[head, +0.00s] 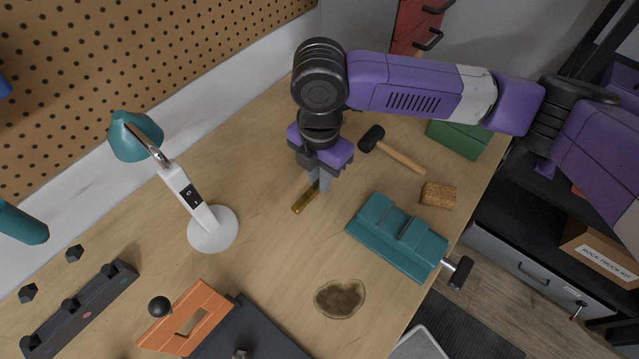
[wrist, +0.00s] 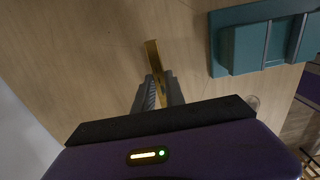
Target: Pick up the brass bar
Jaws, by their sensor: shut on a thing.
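The brass bar (head: 305,199) is a thin golden strip on the wooden workbench, near the middle of the head view. My gripper (head: 319,187) points down over it, with its fingers shut on the bar. In the wrist view the brass bar (wrist: 153,56) runs up and away from between the fingers of my gripper (wrist: 158,92). The fingers hide part of the bar. I cannot tell whether the bar touches the bench or is slightly above it.
A teal vise (head: 398,238) stands to the right of the bar. A mallet (head: 392,149) and a cork block (head: 438,195) lie behind it. A white and teal lamp (head: 195,205) stands to the left. Bare bench surrounds the bar.

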